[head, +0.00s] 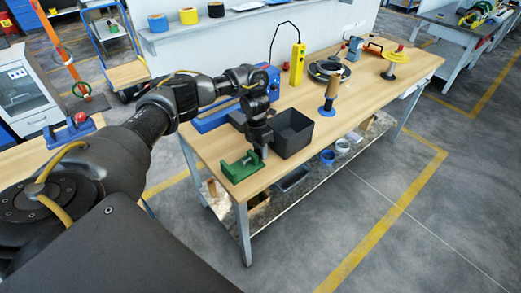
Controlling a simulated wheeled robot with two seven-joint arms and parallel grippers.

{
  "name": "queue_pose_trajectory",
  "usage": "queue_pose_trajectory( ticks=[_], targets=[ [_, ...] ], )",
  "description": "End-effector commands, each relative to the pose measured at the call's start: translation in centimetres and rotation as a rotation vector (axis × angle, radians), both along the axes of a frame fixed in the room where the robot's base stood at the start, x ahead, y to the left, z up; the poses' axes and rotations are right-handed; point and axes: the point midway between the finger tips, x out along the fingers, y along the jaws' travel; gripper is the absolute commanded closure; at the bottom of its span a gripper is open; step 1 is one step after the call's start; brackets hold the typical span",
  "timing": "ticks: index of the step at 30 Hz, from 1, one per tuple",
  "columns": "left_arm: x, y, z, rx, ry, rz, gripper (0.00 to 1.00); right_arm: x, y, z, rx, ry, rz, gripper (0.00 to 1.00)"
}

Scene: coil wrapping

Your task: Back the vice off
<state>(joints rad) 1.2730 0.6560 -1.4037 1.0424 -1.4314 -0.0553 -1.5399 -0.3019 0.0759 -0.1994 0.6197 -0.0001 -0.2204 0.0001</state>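A small green vice-like block (238,168) sits at the near left corner of the wooden workbench (330,140). My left arm reaches over the bench from the left. My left gripper (263,154) points down beside the green block, at its right end. I cannot tell whether it touches the block. The fingers are dark and small, so their opening does not show. My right gripper is out of view. A blue piece (353,48) that may be another vice stands at the bench's back.
A black open bin (292,133) stands just right of my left gripper. The bench's front right is clear.

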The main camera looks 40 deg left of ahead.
Motion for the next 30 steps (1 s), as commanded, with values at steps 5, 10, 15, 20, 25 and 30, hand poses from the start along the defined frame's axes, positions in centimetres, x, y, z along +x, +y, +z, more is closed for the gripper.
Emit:
queue_pose_trajectory(
  ticks=[5, 10, 15, 20, 25, 30],
  targets=[
    [0.0, 0.0, 0.0, 0.005, -0.001, -0.001, 0.89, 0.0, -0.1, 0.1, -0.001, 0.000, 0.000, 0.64],
    [-0.1, -0.3, 0.3, 0.113, -0.032, -0.007, 0.90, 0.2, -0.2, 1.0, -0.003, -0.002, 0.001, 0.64],
    [-0.1, -0.4, 0.1, 0.223, -0.065, -0.003, 0.90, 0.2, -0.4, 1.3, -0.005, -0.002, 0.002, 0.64],
    [-0.1, -0.4, 0.0, 0.241, -0.072, -0.001, 0.90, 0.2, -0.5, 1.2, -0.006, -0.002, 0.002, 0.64],
    [-0.1, -0.4, 0.0, 0.238, -0.072, -0.001, 0.66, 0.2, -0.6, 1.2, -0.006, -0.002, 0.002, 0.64],
    [-0.1, -0.4, 0.0, 0.238, -0.072, -0.001, 0.45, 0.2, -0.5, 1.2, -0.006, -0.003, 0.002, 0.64]
  ],
)
